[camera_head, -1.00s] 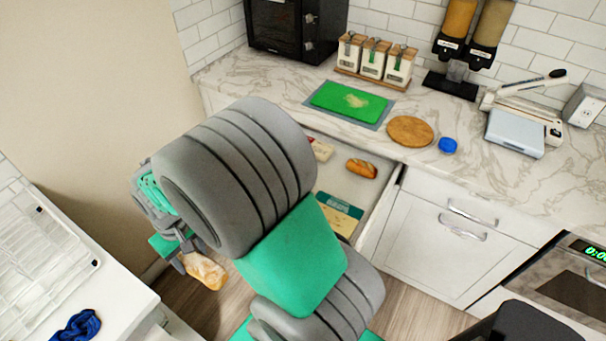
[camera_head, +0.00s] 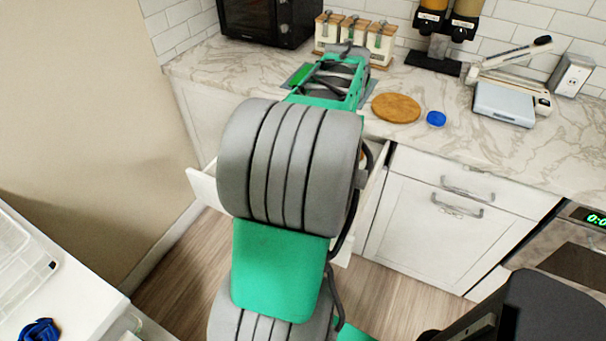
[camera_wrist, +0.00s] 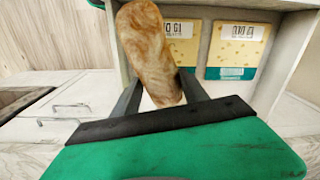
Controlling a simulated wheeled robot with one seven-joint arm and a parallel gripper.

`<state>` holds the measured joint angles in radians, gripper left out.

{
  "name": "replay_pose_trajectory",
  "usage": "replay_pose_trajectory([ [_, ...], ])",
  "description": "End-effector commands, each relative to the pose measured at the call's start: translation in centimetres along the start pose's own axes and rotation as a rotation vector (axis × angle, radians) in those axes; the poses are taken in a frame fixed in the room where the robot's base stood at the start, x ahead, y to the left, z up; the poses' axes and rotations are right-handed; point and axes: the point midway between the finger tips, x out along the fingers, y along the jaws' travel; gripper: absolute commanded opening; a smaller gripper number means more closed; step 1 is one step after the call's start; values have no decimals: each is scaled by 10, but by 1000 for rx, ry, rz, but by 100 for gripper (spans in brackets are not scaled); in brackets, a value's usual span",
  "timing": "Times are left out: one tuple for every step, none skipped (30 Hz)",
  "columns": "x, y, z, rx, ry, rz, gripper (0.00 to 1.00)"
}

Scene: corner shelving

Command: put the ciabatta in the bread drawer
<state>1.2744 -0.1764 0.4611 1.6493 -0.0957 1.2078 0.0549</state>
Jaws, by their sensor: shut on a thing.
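The ciabatta (camera_wrist: 148,45), a long pale-brown floury loaf, is in the wrist view, lengthwise between the fingers. My gripper (camera_wrist: 158,82) is shut on its near end. The loaf appears over the open drawer (camera_wrist: 295,62), whose pale walls show around it; I cannot tell how high above the floor it is. The drawer also shows in the head view (camera_head: 203,187), pulled out below the counter, with my arm covering most of it. My gripper and the ciabatta are hidden behind my arm in the head view.
Two yellow cheese packs (camera_wrist: 238,45) lie in the drawer, right of the loaf. On the counter are a round wooden board (camera_head: 396,108), a blue lid (camera_head: 436,118) and canisters (camera_head: 355,37). A closed cabinet front (camera_head: 430,230) stands right of the drawer.

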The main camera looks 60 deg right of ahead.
Motion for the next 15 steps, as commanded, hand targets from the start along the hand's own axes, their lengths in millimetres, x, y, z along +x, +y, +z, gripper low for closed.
replay_pose_trajectory([
  [0, 2, -1, 9, 0, 0, 11],
  [1, -1, -2, 11, 0, 0, 11],
  [4, -7, -4, 10, -2, 0, 11],
  [7, -13, -6, 8, -2, 0, 11],
  [10, -21, -9, 7, -2, 0, 11],
  [15, -32, -12, 5, -3, 1, 11],
  [20, -40, -15, 6, -3, 1, 11],
  [23, -48, -18, 5, -3, 1, 11],
  [29, -59, -21, 5, -4, 1, 11],
  [33, -67, -24, 6, -3, 1, 11],
  [37, -75, -27, 5, -3, 1, 11],
  [44, -86, -30, 6, -3, 1, 11],
  [53, -90, -32, 7, -5, 1, 11],
  [61, -95, -33, 8, -5, 1, 11],
  [69, -101, -36, 8, -4, 1, 11],
])
